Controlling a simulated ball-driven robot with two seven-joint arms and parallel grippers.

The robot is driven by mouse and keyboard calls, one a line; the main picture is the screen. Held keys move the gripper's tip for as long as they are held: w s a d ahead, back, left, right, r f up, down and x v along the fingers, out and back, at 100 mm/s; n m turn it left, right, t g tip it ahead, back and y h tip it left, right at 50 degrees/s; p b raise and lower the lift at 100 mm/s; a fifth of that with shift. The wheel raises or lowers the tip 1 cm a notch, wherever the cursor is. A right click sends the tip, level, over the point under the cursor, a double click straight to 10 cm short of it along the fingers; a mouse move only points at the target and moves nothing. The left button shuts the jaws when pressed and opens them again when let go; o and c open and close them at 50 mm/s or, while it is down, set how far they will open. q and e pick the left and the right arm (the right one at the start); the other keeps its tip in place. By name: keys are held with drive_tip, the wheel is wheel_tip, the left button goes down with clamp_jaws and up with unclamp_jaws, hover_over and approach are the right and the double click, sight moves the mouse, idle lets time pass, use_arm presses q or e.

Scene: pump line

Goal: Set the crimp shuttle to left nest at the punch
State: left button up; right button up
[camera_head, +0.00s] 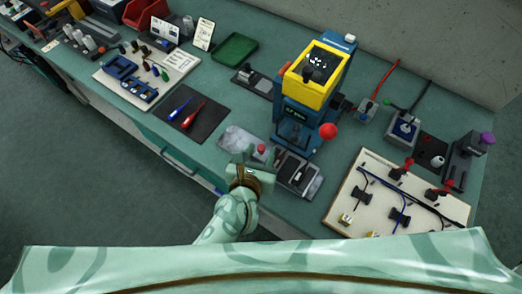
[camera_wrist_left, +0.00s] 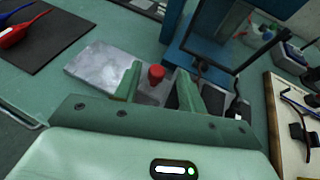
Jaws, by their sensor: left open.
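The punch (camera_head: 308,95) is a blue press with a yellow top and a red ball on its right side. At its front foot lies the crimp shuttle, with a red knob (camera_head: 261,149) and a dark block (camera_head: 292,168). Bare pale metal (camera_head: 238,139) shows left of the knob. My left gripper (camera_head: 250,166) is over the table edge, just in front of the knob. In the left wrist view the open fingers (camera_wrist_left: 160,82) stand on either side of the red knob (camera_wrist_left: 156,73); I cannot tell whether they touch it. My right gripper is out of view.
A dark mat (camera_head: 196,118) with blue and red tools lies to the left. A pale wiring board (camera_head: 345,203) with cables and clips lies to the right. A green tray (camera_head: 236,47) stands behind. The bench's front edge runs beneath my left wrist.

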use_arm(q)
drive_tip(key=p+v, duration=0.3)
drive_tip(key=v, duration=0.8)
drive_tip(key=shift+s, duration=0.3)
drive_tip(key=shift+r, duration=0.1)
